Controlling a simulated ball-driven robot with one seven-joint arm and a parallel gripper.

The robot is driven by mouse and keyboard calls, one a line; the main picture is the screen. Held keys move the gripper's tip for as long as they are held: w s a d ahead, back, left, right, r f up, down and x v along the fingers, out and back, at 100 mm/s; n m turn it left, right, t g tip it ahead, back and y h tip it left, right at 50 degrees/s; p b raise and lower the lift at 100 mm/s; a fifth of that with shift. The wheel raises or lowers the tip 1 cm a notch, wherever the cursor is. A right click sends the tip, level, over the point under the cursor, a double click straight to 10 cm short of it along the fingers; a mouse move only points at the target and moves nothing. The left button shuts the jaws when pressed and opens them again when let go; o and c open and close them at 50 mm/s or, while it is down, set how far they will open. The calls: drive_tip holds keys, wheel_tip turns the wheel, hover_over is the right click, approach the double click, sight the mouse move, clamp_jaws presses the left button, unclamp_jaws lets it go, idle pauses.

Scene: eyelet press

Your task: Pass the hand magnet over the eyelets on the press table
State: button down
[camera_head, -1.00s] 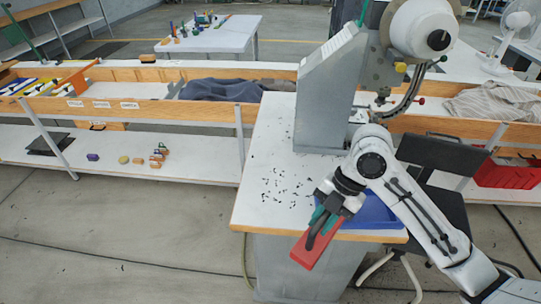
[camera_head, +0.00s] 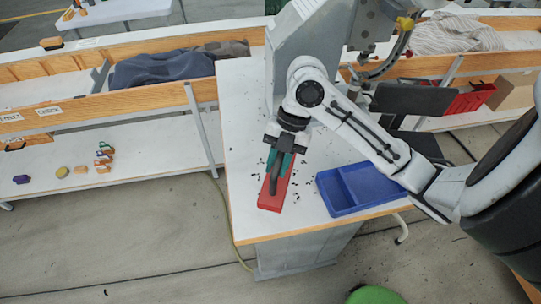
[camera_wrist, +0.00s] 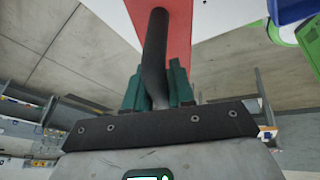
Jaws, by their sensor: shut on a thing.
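The hand magnet (camera_head: 267,199) is a red bar with a dark curved handle. My gripper (camera_head: 280,165) is shut on the handle, and its green fingers sit on both sides of it. In the wrist view the red bar (camera_wrist: 187,22) fills the top middle, with the dark handle between my gripper's fingers (camera_wrist: 158,85). The magnet is over the white press table (camera_head: 240,130); I cannot tell whether it touches the top. Small dark eyelets (camera_head: 305,185) are scattered around it; any under the magnet and gripper are hidden.
A blue two-part tray (camera_head: 338,205) lies on the table right of the magnet. The grey press (camera_head: 300,50) stands behind my gripper. A bench (camera_head: 110,150) with dark cloth is at the left. A dark chair (camera_head: 420,100) is at the right.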

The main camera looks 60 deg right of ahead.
drive_tip(key=shift+f+b, duration=1.65)
drive_tip(key=shift+f, duration=1.3)
drive_tip(key=shift+w+f, duration=0.1)
drive_tip(key=shift+w, duration=0.05)
drive_tip(key=shift+w+a+f, duration=0.1)
drive_tip(key=shift+w+a, duration=0.1)
drive_tip(key=shift+w, duration=0.75)
drive_tip(key=shift+w+a+f, duration=0.1)
drive_tip(key=shift+w+a, duration=0.05)
drive_tip(key=shift+w, duration=0.75)
drive_tip(key=shift+w+d+r, duration=0.2)
drive_tip(key=shift+w+d, duration=0.75)
drive_tip(key=shift+w, duration=0.15)
drive_tip(key=shift+w+d+r, duration=0.15)
drive_tip(key=shift+w+d, duration=0.75)
drive_tip(key=shift+w, duration=0.2)
drive_tip(key=shift+s+a+b, duration=0.15)
drive_tip(key=shift+s+b, duration=0.85)
drive_tip(key=shift+s, duration=2.1)
drive_tip(key=shift+s+a+b, duration=0.1)
drive_tip(key=shift+s+b, duration=0.9)
drive_tip(key=shift+s, duration=2.05)
drive_tip(key=shift+s+a, duration=0.1)
drive_tip(key=shift+s, duration=0.65)
